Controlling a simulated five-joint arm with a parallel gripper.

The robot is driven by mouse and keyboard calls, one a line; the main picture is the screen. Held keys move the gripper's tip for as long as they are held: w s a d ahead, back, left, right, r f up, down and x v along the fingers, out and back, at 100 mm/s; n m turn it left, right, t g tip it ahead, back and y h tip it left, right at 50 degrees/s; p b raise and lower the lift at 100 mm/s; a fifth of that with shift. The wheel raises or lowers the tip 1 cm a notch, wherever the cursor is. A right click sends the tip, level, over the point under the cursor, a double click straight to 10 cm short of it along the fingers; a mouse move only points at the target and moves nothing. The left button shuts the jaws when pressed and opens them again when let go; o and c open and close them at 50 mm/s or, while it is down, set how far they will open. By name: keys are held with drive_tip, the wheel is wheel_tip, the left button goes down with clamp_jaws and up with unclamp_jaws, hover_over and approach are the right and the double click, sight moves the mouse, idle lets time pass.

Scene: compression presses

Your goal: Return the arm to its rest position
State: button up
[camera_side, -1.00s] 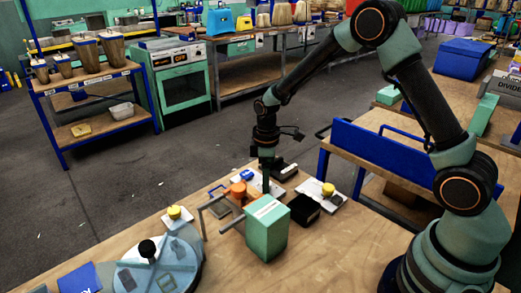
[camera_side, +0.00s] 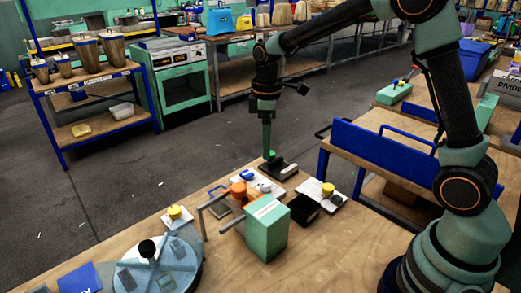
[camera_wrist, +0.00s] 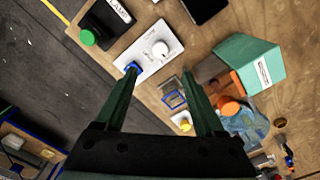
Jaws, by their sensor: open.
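My gripper (camera_side: 267,152) hangs from my raised arm, pointing down, near the far edge of the wooden table. In the wrist view my gripper (camera_wrist: 161,72) has its two green fingers spread apart with nothing between the tips. A black box with a green button (camera_side: 281,169) sits close behind or below the fingertips in the side view; I cannot tell the exact gap. It also shows at the upper left in the wrist view (camera_wrist: 104,22). A white panel with a knob and a blue switch (camera_wrist: 148,51) lies beside it on the table.
A green box-shaped press (camera_side: 267,230) with grey bars and an orange part (camera_side: 238,190) stand mid-table. A round grey-blue turntable (camera_side: 155,270) is nearer the front. A black open box (camera_side: 304,210) and a yellow-button panel (camera_side: 328,190) lie right. A blue-edged bench (camera_side: 390,155) stands behind.

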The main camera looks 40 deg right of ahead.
drive_tip(key=s+r+m+t, duration=0.2)
drive_tip(key=s+r+m, duration=0.2)
drive_tip(key=s, duration=0.4)
drive_tip(key=s+r+m+t, duration=0.3)
drive_tip(key=s+r+m, duration=0.2)
drive_tip(key=s, duration=0.3)
drive_tip(key=shift+r+t, duration=0.3)
drive_tip(key=shift+r, duration=0.1)
